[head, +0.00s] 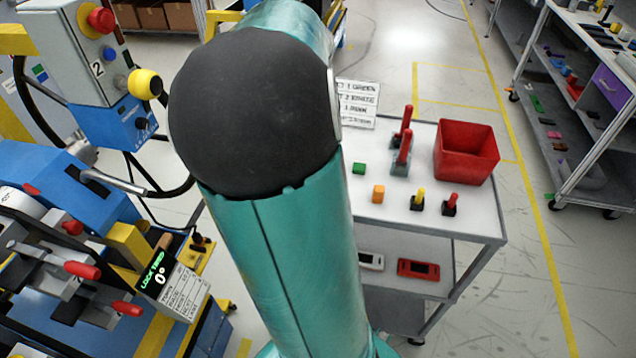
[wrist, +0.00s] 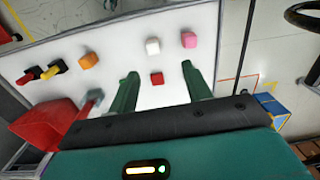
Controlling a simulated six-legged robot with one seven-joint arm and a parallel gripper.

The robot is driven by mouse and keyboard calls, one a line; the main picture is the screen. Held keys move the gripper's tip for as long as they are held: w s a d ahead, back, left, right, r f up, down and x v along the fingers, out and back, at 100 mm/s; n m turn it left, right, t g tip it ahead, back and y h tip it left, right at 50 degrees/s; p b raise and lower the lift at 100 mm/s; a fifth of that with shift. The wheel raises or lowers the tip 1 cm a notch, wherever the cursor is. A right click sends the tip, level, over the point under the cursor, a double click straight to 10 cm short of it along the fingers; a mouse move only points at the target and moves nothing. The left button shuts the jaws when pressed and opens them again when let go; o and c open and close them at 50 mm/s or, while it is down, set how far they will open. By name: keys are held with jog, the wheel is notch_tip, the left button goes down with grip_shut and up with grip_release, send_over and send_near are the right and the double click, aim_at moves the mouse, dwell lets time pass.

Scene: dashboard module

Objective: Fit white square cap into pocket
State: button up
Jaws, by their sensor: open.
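The white square cap (wrist: 152,46) lies on the white cart top in the wrist view. It is just beyond my gripper (wrist: 159,70), whose two green fingers are spread apart, with nothing held between them. A red cap (wrist: 157,79) lies between the fingers in the picture, on the near side of the white cap. The white cap does not show in the head view, where my arm covers part of the cart. I cannot make out the pocket in either view.
A pink cap (wrist: 189,39) and an orange cap (wrist: 89,61) flank the white one. The cart (head: 410,222) also carries a green cap (head: 359,168), a red bin (head: 466,152) and small switches. A blue fixture with a lit display (head: 155,272) stands at left.

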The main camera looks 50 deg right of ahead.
jog(key=shift+m, duration=0.3)
jog(key=f, duration=0.7)
jog(key=shift+s+d+f, duration=0.25)
jog(key=shift+s+f, duration=0.15)
jog(key=shift+s+d+f, duration=0.1)
jog(key=shift+d+f, duration=0.05)
jog(key=shift+f, duration=1.2)
jog(key=shift+d+f, duration=0.15)
jog(key=shift+f, duration=1.2)
jog(key=c, duration=1.1)
